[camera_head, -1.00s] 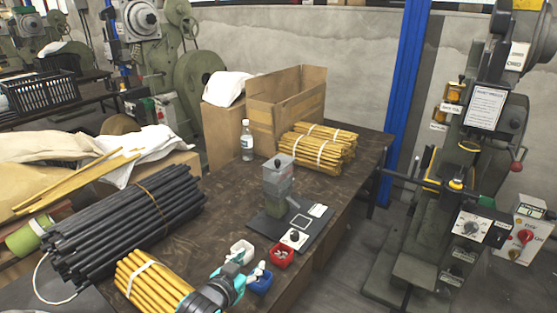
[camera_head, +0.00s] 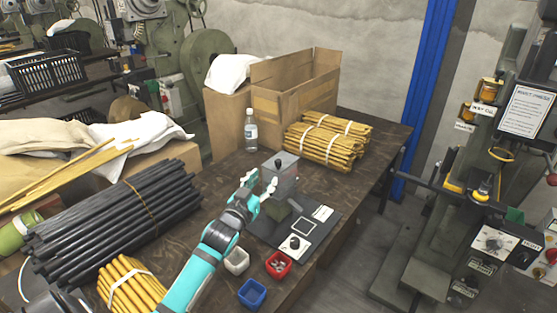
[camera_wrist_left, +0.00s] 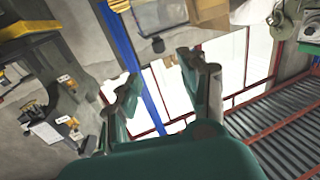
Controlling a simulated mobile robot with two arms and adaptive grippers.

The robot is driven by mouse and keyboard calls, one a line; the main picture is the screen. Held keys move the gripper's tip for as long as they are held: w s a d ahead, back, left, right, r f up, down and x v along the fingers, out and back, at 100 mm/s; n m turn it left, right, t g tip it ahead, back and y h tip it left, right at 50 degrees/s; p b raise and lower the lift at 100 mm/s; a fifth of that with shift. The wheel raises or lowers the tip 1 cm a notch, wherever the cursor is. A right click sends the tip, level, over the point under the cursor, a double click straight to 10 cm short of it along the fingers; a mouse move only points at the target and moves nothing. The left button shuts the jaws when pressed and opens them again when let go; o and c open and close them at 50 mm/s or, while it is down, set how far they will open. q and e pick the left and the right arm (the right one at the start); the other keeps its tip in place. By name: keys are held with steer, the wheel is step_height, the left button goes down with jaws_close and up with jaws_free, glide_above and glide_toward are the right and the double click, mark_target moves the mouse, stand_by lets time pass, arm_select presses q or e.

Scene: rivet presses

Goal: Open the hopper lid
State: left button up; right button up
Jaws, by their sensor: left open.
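The hopper (camera_head: 283,182) is a grey box on a small bench device in the middle of the table. Its lid (camera_head: 289,164) looks closed, with a dark knob (camera_head: 278,163) on top. My left gripper (camera_head: 262,184) is open and empty, just left of the hopper and near lid height. I cannot tell whether it touches the hopper. In the left wrist view, the two fingers (camera_wrist_left: 160,82) are spread with nothing between them. My right gripper is not in view.
White (camera_head: 236,260), red (camera_head: 278,264) and blue (camera_head: 252,293) bins stand in front of the device. Black rods (camera_head: 115,220) lie left of my arm. A bottle (camera_head: 251,130), yellow bundles (camera_head: 328,138) and a cardboard box (camera_head: 295,95) stand behind.

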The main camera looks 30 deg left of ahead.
mark_target(277, 163)
arm_select(q)
steer(key=w, duration=0.3)
steer(key=w+a, duration=0.1)
steer(key=w, duration=0.2)
steer(key=w+a, duration=0.1)
steer(key=w, duration=0.3)
steer(key=shift+f, duration=0.1)
steer(key=shift+w, duration=0.5)
jaws_close()
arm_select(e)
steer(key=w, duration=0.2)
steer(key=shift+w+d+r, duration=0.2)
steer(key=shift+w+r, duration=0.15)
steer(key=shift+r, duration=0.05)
arm_select(q)
steer(key=shift+w+f, duration=0.2)
steer(key=shift+f, duration=0.1)
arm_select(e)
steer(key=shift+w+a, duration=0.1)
